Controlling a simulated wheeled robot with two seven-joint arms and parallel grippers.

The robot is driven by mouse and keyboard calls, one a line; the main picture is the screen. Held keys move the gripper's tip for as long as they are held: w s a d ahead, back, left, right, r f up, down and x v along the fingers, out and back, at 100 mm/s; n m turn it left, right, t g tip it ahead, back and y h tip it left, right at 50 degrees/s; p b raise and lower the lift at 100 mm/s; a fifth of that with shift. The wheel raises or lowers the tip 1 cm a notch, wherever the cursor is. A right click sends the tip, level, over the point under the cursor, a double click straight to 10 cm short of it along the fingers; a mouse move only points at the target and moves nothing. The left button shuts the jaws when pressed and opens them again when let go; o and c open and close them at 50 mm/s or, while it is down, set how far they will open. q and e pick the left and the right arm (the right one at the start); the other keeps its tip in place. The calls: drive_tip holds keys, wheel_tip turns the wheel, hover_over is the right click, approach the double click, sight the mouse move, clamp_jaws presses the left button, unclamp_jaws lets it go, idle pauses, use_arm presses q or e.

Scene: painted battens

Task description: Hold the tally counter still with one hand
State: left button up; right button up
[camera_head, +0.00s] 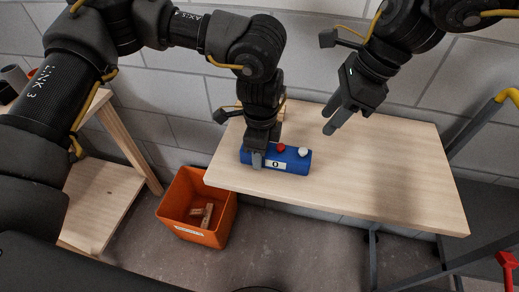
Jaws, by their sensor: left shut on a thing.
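The tally counter is a blue box (294,165) with a red button, a white button and a small white window on its front. It lies on the wooden table near the table's left front edge. My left gripper (258,158) comes down from above and is shut on the left part of the counter. The far finger is mostly hidden. My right gripper (336,121) hangs above the table, behind and to the right of the counter, touching nothing. Its fingers show close together, and I cannot tell how far apart they are.
The wooden table (400,172) is clear to the right of the counter. An orange bin (222,232) with wooden pieces stands on the floor at the left. A wooden shelf (92,205) is further left. A block wall (300,60) rises behind, and a trolley frame stands right.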

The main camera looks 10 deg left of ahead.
clamp_jaws()
idle(1.5)
